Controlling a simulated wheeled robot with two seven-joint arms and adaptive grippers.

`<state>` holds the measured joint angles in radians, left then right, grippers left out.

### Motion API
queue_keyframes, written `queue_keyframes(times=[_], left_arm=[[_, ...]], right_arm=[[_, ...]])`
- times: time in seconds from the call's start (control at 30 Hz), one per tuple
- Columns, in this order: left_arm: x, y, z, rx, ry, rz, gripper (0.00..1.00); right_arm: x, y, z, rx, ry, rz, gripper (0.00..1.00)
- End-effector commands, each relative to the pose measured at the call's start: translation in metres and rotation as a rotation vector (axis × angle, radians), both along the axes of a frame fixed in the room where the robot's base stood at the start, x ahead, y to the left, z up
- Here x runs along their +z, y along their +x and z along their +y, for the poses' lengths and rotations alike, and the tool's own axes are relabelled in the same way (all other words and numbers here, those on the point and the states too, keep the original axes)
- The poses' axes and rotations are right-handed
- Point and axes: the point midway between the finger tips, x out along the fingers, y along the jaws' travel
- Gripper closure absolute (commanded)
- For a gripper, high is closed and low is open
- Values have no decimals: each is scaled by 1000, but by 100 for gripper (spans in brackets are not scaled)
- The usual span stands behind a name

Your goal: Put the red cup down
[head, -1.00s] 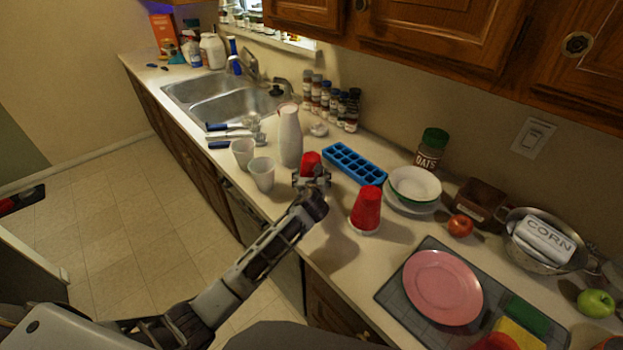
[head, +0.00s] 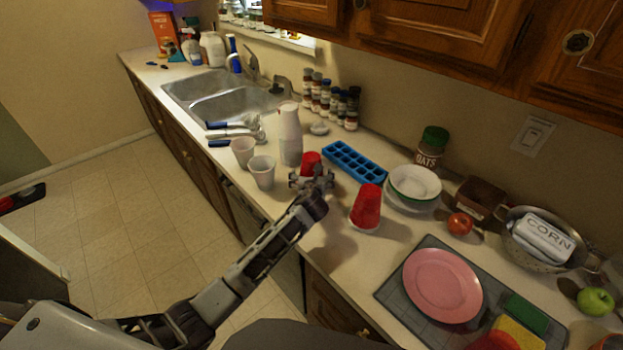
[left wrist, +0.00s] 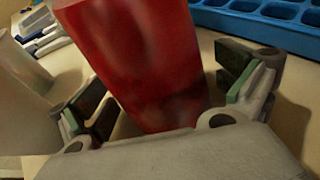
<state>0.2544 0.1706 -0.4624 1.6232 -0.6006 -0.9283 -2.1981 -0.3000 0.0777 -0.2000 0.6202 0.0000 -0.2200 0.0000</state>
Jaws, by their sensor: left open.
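A red cup (head: 310,160) stands on the counter between the white cups and the blue ice cube tray, its lower part hidden by my gripper. My left gripper (head: 312,180) is open around it. In the left wrist view the red cup (left wrist: 145,65) fills the middle, between the two spread fingers of the gripper (left wrist: 165,105), with a visible gap at the right finger. It looks slightly tilted in that view. Another red cup (head: 366,206), a stack upside down, stands to the right. My right gripper is not clearly seen.
White cups (head: 262,172) and a tall white stack (head: 290,135) stand close on the left. The blue ice cube tray (head: 355,163) lies behind. Bowls (head: 415,185) and a pink plate (head: 443,286) are to the right. The counter's front edge is near my arm.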

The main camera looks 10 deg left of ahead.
Motion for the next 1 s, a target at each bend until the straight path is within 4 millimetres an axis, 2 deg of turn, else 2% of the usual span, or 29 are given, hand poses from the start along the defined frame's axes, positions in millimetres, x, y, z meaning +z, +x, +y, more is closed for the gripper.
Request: queue_keyframes(times=[0.37,1.0], left_arm=[[7,-12,-3,0,0,0,0],[32,-70,-18,-1,0,-1,0]], right_arm=[[0,0,-3,1,-3,0,10],[1,0,-4,1,-4,0,10]])
